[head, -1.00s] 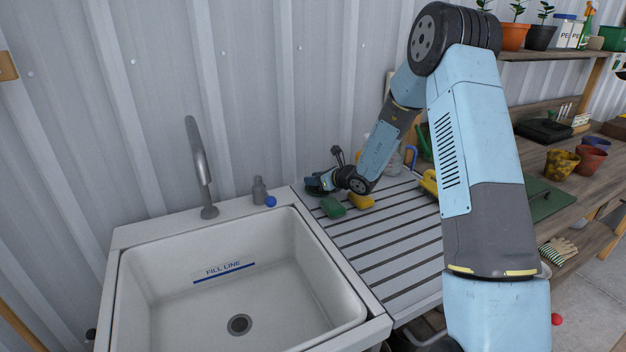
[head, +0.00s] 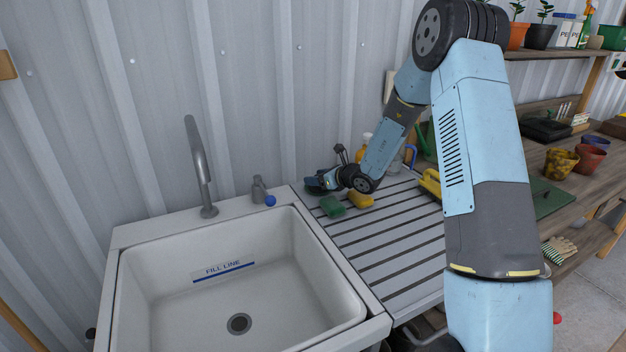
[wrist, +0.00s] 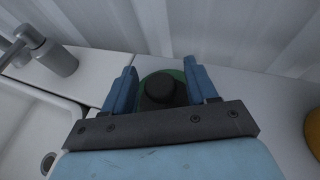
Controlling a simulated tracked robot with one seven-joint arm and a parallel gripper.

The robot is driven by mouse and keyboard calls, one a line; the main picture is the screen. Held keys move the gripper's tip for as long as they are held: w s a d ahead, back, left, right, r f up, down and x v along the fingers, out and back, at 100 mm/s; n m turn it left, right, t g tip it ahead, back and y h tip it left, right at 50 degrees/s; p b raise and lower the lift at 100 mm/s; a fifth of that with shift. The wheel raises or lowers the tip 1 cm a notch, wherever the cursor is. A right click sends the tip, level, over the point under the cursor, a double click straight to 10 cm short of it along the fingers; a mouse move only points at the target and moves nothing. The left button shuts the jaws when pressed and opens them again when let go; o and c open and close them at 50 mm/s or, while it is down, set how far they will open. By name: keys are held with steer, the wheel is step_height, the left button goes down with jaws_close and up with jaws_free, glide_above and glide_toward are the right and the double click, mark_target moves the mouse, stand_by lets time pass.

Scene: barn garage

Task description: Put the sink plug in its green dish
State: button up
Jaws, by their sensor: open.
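The sink plug (wrist: 160,88) is a dark round piece, seen from above between my gripper's two blue fingers in the wrist view. Behind it shows the rim of the green dish (wrist: 177,74). The plug appears within the dish's outline; its underside is hidden, so I cannot tell exactly how it rests. My gripper (wrist: 160,82) is open, with one finger on each side of the plug.
A white sink (head: 225,270) with a grey tap (head: 199,170) is left of the slatted drainer (head: 400,250). The metal wall is just behind.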

steer(key=v, duration=1)
steer(key=shift+s+d, duration=0.15)
steer(key=shift+d, duration=0.05)
steer(key=shift+s+a+r+n, duration=0.2)
steer(key=shift+r+n, duration=0.1)
steer(key=shift+r, duration=0.1)
steer(key=s+a+r+n+g, duration=0.3)
steer(key=s+r+n+g, duration=0.3)
steer(key=s+r+n, duration=1.1)
steer(key=s+d+r+n+h, duration=0.1)
steer(key=s+d+n+h, duration=0.2)
steer(key=s, duration=0.4)
steer(key=s+d+r+n+t+h, duration=0.1)
steer(key=s+d+r+n+h, duration=0.1)
steer(key=s+d, duration=0.4)
steer(key=s+d+r+n+t+h, duration=0.1)
steer(key=s+d+n+h, duration=0.3)
steer(key=s, duration=0.5)
steer(key=shift+d+r, duration=0.45)
steer(key=shift+r, duration=0.1)
steer(key=shift+s, duration=0.1)
